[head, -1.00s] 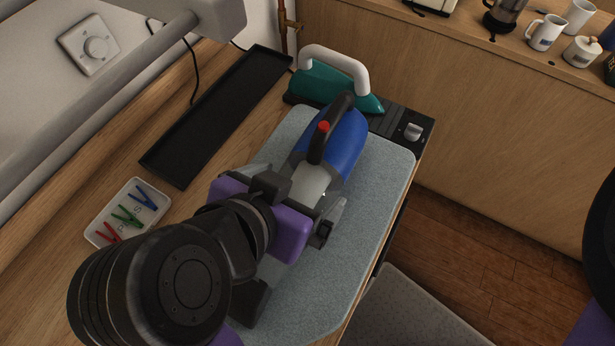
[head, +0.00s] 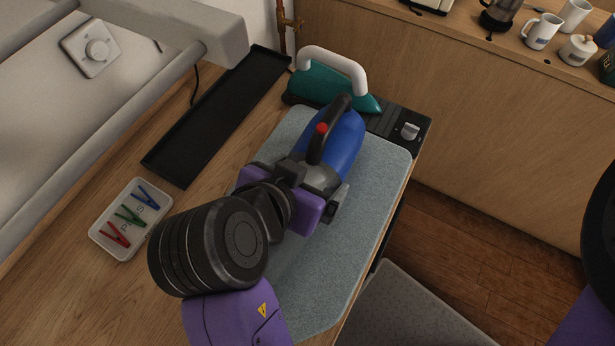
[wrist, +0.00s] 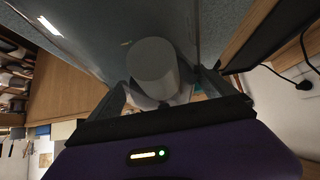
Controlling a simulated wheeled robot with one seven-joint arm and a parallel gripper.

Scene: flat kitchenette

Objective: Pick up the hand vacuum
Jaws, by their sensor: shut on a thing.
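The hand vacuum (head: 338,143) lies on the blue-grey mat (head: 375,190) in the head view. It has a blue body, a black handle on top with a red button, and a grey front section. My gripper (head: 318,181), with its purple palm, is at the grey front section, one finger on either side, shut on it. In the wrist view a grey rounded end of the vacuum (wrist: 154,66) sits between the fingers. Its underside is hidden, so I cannot tell whether it touches the mat.
A teal iron (head: 325,88) stands just behind the vacuum, near a black panel with a knob (head: 409,131). A long black tray (head: 215,120) and a white tray of pegs (head: 108,247) lie left. A grey seat (head: 410,310) is at the lower right.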

